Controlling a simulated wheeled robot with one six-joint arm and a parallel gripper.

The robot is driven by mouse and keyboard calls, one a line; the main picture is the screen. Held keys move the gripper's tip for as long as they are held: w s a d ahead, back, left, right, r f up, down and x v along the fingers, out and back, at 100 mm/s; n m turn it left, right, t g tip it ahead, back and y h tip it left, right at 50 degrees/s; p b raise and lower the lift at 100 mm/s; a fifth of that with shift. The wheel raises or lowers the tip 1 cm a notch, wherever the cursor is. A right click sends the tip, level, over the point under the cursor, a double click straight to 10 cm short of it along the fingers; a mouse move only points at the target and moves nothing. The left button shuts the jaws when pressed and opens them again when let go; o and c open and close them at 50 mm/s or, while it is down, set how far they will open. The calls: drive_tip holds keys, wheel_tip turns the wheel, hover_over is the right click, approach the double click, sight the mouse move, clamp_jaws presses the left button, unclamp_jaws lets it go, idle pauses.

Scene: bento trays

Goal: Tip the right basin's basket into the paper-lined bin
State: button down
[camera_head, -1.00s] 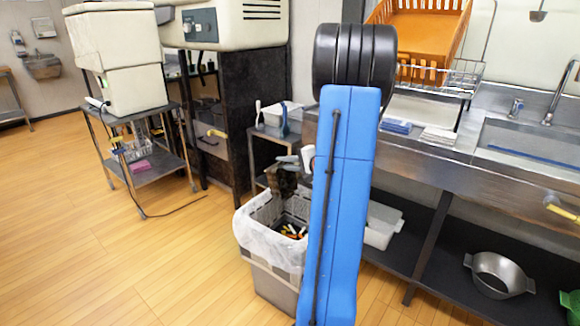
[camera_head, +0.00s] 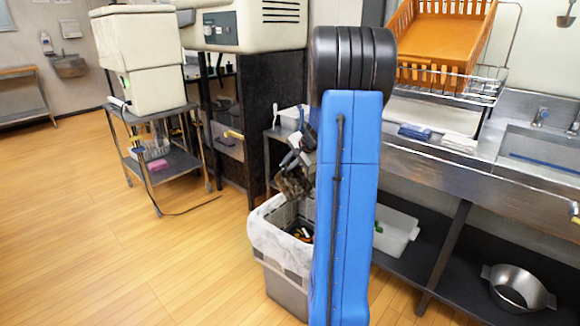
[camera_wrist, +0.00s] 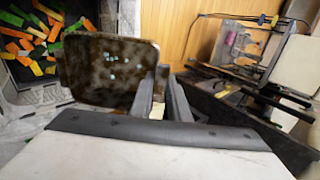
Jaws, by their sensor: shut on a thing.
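My gripper (camera_head: 298,158) is shut on the basket (camera_head: 291,186), a brown, mottled vessel, which hangs tilted above the lined bin (camera_head: 268,275). In the wrist view the gripper's fingers (camera_wrist: 163,85) meet the right edge of the basket (camera_wrist: 105,75), whose flat mottled side faces the camera with a few pale teal specks. I cannot see inside it. The bin's white liner (camera_head: 265,232) folds over its rim. Orange, green and pale scraps (camera_wrist: 38,42) lie in the dark bin at the wrist view's upper left. My blue arm hides the bin's right part.
A steel sink counter (camera_head: 440,160) runs along the right, with an orange rack (camera_head: 440,40) and folded cloths (camera_head: 458,143). A white tub (camera_head: 398,232) and a steel bowl (camera_head: 517,288) sit on its lower shelf. A wheeled-looking cart (camera_head: 180,165) stands left. The floor at left is clear.

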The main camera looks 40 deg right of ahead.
drive_tip(key=shift+w+f+g, duration=0.35)
drive_tip(key=shift+w+g, duration=0.5)
drive_tip(key=shift+g, duration=0.05)
drive_tip(key=f+g, duration=0.2)
drive_tip(key=w+f+g, duration=0.1)
drive_tip(key=g, duration=0.1)
drive_tip(key=shift+w+a+f+h, duration=0.1)
drive_tip(key=shift+w+f+h, duration=0.1)
drive_tip(key=shift+f+h, duration=0.15)
drive_tip(key=shift+w+f+g, duration=0.25)
drive_tip(key=shift+f+g, duration=0.7)
drive_tip(key=shift+g, duration=0.45)
